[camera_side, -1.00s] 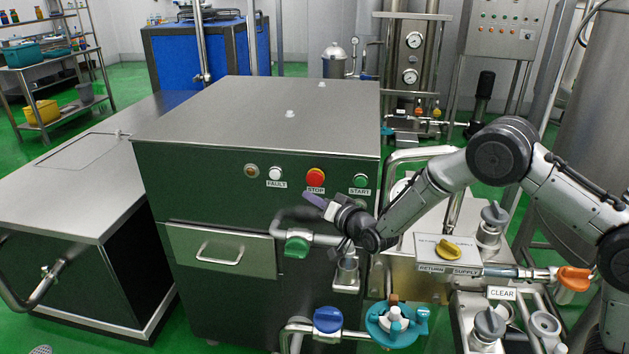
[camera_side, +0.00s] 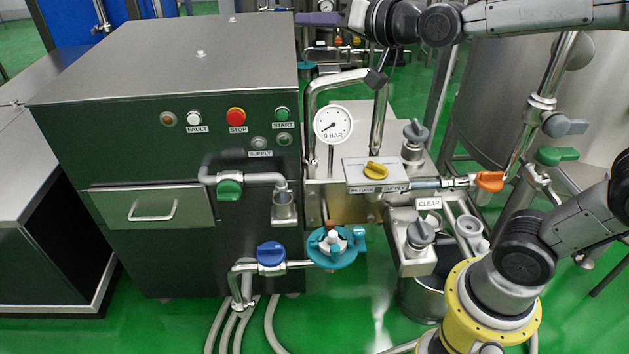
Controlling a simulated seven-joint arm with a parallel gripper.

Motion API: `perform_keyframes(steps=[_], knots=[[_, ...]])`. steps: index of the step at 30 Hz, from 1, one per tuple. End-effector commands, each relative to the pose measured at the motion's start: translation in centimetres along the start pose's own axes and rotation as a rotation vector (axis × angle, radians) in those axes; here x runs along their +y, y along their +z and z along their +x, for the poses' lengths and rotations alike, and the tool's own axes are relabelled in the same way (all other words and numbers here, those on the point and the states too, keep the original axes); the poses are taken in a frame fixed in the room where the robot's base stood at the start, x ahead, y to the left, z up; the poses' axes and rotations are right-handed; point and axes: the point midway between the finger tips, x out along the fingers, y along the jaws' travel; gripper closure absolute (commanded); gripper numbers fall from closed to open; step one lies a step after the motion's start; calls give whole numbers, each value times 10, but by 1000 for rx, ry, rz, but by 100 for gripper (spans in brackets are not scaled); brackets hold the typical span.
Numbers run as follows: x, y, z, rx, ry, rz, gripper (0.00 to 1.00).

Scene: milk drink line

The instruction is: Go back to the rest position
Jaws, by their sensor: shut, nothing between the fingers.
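A purple part (camera_side: 318,19) shows left of the wrist. My arm reaches in from the right along the top edge, and part of it is out of the picture.
A steel cabinet (camera_side: 110,150) with a red stop button (camera_side: 236,115) stands at left. A round gauge (camera_side: 333,124), yellow knob (camera_side: 375,170), orange handle (camera_side: 489,180), green handle (camera_side: 230,189), blue valve (camera_side: 271,253) and teal valve (camera_side: 334,247) crowd the middle. A large tank (camera_side: 490,110) stands at right.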

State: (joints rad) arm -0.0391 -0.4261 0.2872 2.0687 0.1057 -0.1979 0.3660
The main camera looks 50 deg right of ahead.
Motion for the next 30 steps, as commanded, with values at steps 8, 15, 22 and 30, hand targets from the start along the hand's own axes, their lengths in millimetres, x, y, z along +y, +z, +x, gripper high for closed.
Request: perform_keyframes(steps=[8, 15, 22, 30], knots=[[46, 81, -137, -361, 130, -223, 100], [92, 168, -210, -755, 219, -369, 100], [103, 188, -232, -900, 232, -420, 100], [102, 187, -231, -898, 229, -423, 100]])
